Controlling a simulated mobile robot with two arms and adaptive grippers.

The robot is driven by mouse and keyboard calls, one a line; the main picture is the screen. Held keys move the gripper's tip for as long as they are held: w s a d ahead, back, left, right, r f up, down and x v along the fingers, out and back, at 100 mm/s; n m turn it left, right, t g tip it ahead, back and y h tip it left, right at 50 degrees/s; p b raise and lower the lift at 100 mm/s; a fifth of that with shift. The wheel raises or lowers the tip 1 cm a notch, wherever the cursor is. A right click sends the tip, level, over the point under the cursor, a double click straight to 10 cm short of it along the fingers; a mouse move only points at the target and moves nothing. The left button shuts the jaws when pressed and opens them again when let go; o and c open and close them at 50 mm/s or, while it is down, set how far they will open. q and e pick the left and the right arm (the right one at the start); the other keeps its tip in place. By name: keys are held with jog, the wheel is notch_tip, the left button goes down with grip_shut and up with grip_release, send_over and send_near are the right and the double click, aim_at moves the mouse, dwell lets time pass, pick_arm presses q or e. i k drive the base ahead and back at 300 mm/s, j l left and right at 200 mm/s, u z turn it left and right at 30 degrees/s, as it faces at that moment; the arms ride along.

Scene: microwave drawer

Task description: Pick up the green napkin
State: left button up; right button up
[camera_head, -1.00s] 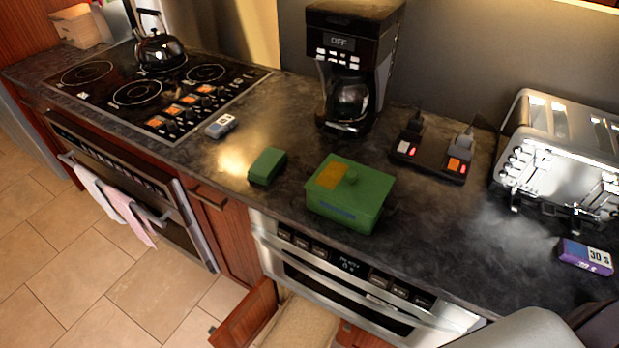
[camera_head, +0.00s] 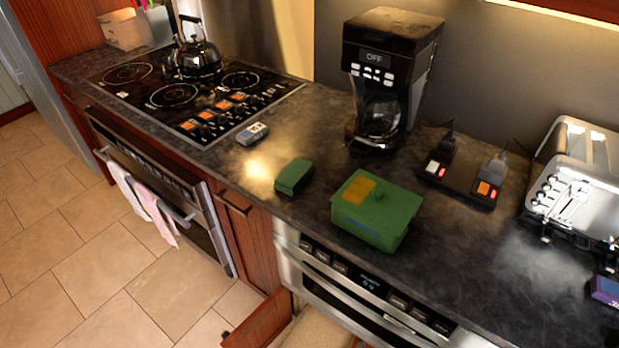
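A small green block-like thing (camera_head: 293,176) lies on the dark counter (camera_head: 262,207), left of a lidded green box (camera_head: 374,214). It may be the green napkin, but I cannot tell its material. The green box has a knob and an orange patch on its lid. A white cloth (camera_head: 124,183) and a pink cloth (camera_head: 154,213) hang from the oven handle. Neither of my grippers is in view.
A coffee maker (camera_head: 402,62), a power strip (camera_head: 461,183), a toaster (camera_head: 575,190) and a purple box (camera_head: 606,289) stand to the right. The stovetop (camera_head: 190,98) holds a black kettle (camera_head: 194,58). A drawer microwave (camera_head: 350,290) is below the counter.

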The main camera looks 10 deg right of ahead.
aim_at(294, 176)
jog(key=j, duration=0.4)
jog(key=i+j+z, duration=0.1)
jog(key=j, duration=0.25)
jog(key=i+j+z, duration=0.1)
jog(key=j, duration=0.25)
jog(key=i+j+z, duration=0.1)
jog(key=j, duration=0.3)
jog(key=i+j, duration=0.1)
jog(key=i, duration=0.25)
jog(key=l+z, duration=0.05)
